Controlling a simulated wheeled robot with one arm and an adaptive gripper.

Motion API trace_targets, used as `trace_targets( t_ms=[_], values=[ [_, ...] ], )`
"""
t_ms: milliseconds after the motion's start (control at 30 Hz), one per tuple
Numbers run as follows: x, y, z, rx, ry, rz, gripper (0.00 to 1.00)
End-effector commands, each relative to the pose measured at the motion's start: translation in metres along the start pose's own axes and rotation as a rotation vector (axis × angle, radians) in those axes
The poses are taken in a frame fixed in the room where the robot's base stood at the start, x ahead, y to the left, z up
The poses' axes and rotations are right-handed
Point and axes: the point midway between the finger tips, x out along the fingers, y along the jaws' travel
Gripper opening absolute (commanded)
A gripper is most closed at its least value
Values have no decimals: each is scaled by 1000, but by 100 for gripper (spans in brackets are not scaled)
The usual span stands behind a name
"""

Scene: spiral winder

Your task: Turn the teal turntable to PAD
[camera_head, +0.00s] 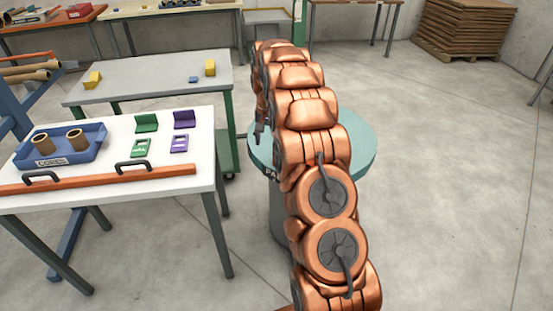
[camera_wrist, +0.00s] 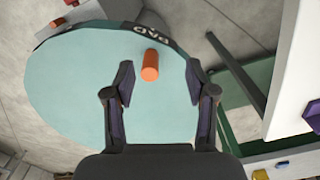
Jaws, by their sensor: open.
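The teal turntable (camera_head: 360,145) is a round disc on a grey pedestal (camera_head: 277,210); my copper arm hides much of it in the head view. Its dark rim bears the white word PAD (camera_wrist: 125,27), partly covered by my arm in the head view. An orange peg (camera_wrist: 150,66) stands on the disc near that rim. My gripper (camera_wrist: 159,82) is open over the disc, and the peg appears between its fingertips, apart from both. Whether the fingers are down at the peg's height, I cannot tell. In the head view only a bit of my gripper shows.
A white table (camera_head: 205,160) at left holds a blue tray (camera_head: 90,155) with cardboard cores, green and purple pieces, and an orange bar (camera_head: 85,180) with black handles. A grey table (camera_head: 150,80) stands behind.

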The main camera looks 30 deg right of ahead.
Motion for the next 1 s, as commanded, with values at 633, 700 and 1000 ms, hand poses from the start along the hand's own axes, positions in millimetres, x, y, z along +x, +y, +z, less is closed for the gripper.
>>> trace_targets(
  t_ms=[633, 700, 1000],
  values=[
    [62, 21, -55, 109, 17, 2, 56],
    [70, 21, -54, 108, 14, 3, 56],
    [111, 21, -55, 108, 15, 2, 56]
  ],
)
